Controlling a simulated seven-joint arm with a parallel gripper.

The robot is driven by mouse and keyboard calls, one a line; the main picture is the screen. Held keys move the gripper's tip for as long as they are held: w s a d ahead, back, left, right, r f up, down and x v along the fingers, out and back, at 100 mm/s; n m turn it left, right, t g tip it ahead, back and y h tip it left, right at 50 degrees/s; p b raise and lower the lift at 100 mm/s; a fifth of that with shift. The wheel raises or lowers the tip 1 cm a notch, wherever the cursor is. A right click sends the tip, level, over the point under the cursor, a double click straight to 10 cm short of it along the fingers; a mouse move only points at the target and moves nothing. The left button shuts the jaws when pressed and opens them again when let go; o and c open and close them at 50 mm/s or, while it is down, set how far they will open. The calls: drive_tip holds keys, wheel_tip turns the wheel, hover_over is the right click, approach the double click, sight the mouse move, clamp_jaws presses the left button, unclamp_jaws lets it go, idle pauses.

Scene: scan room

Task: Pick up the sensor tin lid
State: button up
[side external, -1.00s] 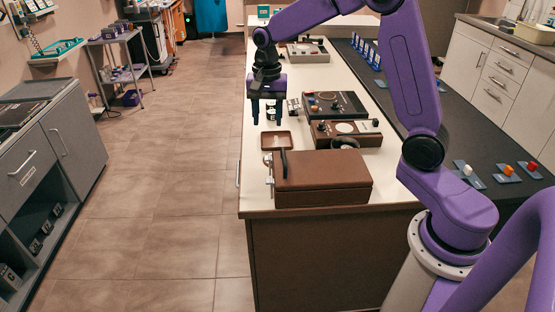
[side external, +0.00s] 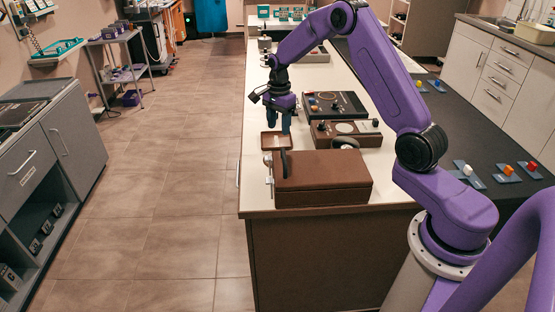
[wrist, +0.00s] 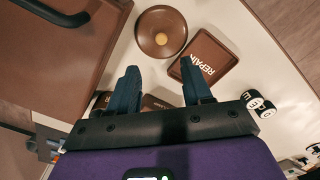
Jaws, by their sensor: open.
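A round brown piece with a tan centre (wrist: 161,32), which looks like the sensor tin lid, lies on the pale counter in the wrist view. My gripper (side external: 279,127) is open and points down above the tray's far side. In the wrist view its two blue fingers (wrist: 159,70) are apart with nothing between them. The right finger overlaps the tray's edge in the picture.
A brown case (side external: 325,178) with a dark handle stands at the counter's near end, close to the lid. Brown instrument boxes (side external: 345,134) stand to the right of my gripper. Small lettered black-and-white pieces (wrist: 262,103) lie near the tray. The counter's left edge is close.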

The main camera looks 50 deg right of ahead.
wheel_tip(320, 180, down, 10)
drive_tip(key=shift+w+a+f, duration=0.1)
drive_tip(key=shift+w+a, duration=0.05)
clamp_jaws()
idle(0.5)
